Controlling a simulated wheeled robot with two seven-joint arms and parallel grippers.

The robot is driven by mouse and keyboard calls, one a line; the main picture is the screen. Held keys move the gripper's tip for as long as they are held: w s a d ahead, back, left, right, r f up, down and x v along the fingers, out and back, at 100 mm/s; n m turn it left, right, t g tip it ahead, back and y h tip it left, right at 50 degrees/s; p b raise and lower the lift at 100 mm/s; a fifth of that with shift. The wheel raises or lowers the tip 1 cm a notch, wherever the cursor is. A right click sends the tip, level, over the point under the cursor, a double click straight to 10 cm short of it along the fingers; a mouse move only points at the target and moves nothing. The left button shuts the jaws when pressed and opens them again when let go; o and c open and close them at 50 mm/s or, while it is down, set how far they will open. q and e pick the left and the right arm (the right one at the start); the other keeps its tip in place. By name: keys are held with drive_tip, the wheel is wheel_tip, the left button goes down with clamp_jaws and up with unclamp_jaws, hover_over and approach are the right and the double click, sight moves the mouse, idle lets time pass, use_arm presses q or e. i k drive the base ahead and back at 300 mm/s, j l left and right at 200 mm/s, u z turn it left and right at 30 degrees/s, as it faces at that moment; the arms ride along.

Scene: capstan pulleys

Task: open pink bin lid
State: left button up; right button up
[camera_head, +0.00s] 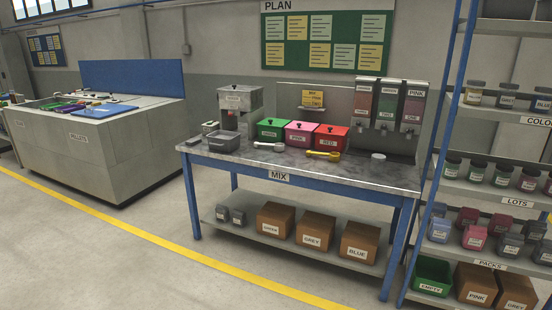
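The pink bin (300,138) stands on the mix table, between the green bin (270,130) and the red bin (331,139). Its pink lid (302,127) is on top and looks closed, with a small dark knob. The green and red bins also have lids with dark knobs. Neither of my grippers shows in the head view.
The mix table (390,176) also holds a grey machine (240,106), a grey tray (224,141), a silver scoop (269,146), a yellow scoop (323,155) and dispensers (388,106). A blue-post shelf (490,192) stands right. Floor in front (130,255) is clear.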

sight(299, 126)
drive_tip(key=i+j, duration=0.1)
drive_tip(key=i, duration=0.75)
drive_tip(key=i+j, duration=0.1)
drive_tip(key=i, duration=0.8)
